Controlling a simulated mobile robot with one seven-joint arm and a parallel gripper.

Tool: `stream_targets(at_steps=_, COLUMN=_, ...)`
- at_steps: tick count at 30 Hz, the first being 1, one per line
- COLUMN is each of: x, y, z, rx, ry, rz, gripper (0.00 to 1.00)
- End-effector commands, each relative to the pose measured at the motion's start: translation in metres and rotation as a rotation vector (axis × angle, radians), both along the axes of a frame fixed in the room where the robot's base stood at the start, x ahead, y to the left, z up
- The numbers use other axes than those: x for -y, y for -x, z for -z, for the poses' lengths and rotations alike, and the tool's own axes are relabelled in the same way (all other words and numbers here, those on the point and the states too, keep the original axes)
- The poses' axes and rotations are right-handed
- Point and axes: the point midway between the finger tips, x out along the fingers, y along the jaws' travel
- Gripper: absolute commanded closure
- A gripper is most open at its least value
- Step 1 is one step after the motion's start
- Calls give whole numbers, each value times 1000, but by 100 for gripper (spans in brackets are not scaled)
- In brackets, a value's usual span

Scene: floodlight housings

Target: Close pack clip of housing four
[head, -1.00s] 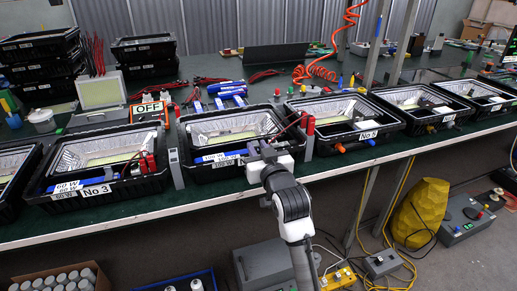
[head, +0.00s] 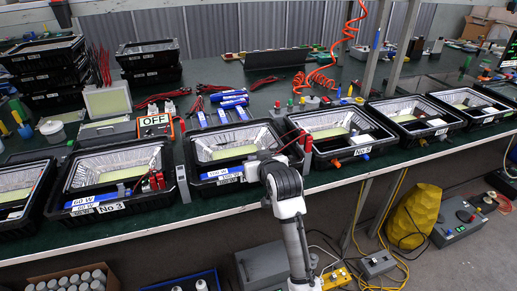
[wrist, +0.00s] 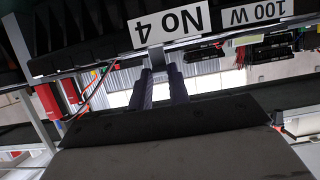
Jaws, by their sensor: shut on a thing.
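Housing four (head: 205,186) is a black floodlight tray with a silver reflector, at the middle of the bench's front edge. Its "No 4" label (wrist: 170,26) shows upside down in the wrist view; in the head view my arm hides it. My gripper (wrist: 161,70) is at the front wall of this housing, with its two dark fingers close together just by the label. It is shut on a small grey part there, which I take to be the pack clip (wrist: 159,57). Most of the clip is hidden between the fingers.
Housing three (head: 80,211) stands to the left and housing five (head: 335,160) to the right. Red connectors (head: 307,136) stand upright between housings four and five. Blue-and-white packs (head: 228,104) lie behind. A yellow sack (head: 413,215) is on the floor.

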Motion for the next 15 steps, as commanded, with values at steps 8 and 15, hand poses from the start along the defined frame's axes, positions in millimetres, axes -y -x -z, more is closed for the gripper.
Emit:
stream_targets(at_steps=8, x=-7, y=-17, z=-16, rx=-254, ry=83, rz=-4, gripper=100)
stream_targets(at_steps=15, x=-12, y=-31, z=-11, rx=-468, ry=154, rz=-3, gripper=100)
